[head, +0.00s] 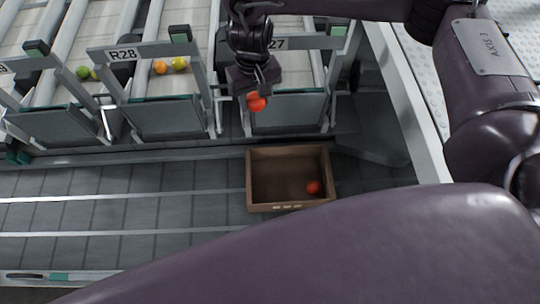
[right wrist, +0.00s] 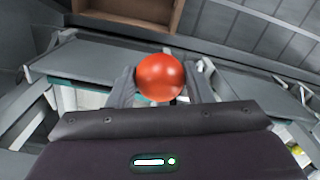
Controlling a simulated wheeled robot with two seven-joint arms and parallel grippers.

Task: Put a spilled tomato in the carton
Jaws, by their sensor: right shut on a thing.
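My right gripper (head: 257,92) is shut on a red tomato (head: 257,102), held in the air beyond the far side of the carton. In the right wrist view the tomato (right wrist: 160,77) sits between the two fingers (right wrist: 162,85). The open brown carton (head: 249,181) stands on the grey slatted surface below and nearer than the gripper. One red tomato (head: 314,187) lies inside it at the right. In the right wrist view part of the carton (right wrist: 128,14) shows at the top. My left gripper is not in view.
Chutes with grey end plates line the back; one is labelled R28 (head: 123,54). A green tomato (head: 83,72) and orange and yellow tomatoes (head: 160,67) lie in the chutes. A large purple arm link of mine covers the lower right. The slatted surface left of the carton is clear.

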